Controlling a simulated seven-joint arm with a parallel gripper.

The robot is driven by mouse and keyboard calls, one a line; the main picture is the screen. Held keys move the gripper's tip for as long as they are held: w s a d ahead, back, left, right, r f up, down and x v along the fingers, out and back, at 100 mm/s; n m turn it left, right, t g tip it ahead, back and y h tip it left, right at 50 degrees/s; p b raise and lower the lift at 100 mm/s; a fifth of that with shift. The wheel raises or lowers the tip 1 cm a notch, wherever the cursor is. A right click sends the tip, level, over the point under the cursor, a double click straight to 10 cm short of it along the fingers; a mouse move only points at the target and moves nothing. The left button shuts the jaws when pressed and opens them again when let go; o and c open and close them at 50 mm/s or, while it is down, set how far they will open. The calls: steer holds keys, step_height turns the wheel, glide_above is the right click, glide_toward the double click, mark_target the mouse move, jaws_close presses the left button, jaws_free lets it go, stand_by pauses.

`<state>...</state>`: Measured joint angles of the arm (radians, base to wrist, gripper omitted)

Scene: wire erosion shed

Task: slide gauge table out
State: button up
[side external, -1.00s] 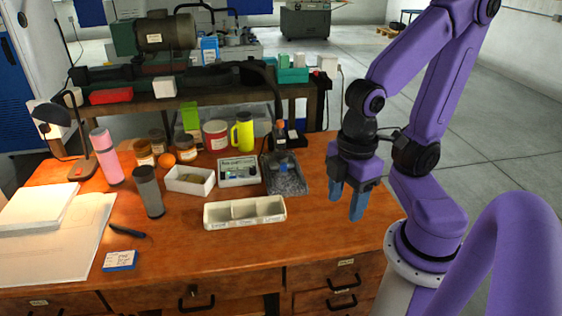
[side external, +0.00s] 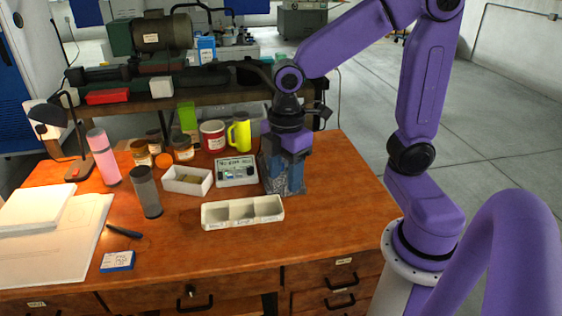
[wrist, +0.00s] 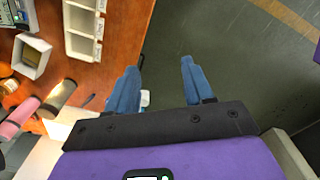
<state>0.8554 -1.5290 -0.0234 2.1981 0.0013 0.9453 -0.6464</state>
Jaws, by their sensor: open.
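A dark grey speckled slab (side external: 267,182), which looks like the gauge table, lies on the bench right of a small labelled case. My gripper (side external: 287,181) points down in front of it in the side view and hides most of it, including the blue piece on it and the stand behind. I cannot tell whether the fingers touch the slab. In the wrist view my gripper (wrist: 160,82) has its two blue fingers wide apart with nothing between them. The slab cannot be made out there.
A cream three-compartment tray (side external: 242,213) stands in front of the slab. Left of the slab are the labelled case (side external: 236,172) and a white box (side external: 187,180). The bench top right of the gripper is clear.

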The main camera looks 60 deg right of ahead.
steer(key=w+d+f+n, duration=0.1)
steer(key=w+d+n, duration=0.1)
steer(key=w+d, duration=0.45)
steer(key=w+d+f+n, duration=0.1)
steer(key=w+d, duration=0.3)
steer(key=w, duration=0.5)
steer(key=w+d+f+n, duration=0.1)
steer(key=w+d+f, duration=0.1)
steer(key=d, duration=0.5)
steer(key=w+d+f+n, duration=0.1)
steer(key=w+d+f, duration=0.1)
steer(key=d, duration=0.5)
steer(key=w+d+f+n, duration=0.1)
steer(key=w+d+f, duration=0.15)
steer(key=d, duration=0.45)
step_height(320, 180, down, 16)
steer(key=shift+d+r, duration=0.1)
steer(key=shift+r, duration=0.15)
jaws_close()
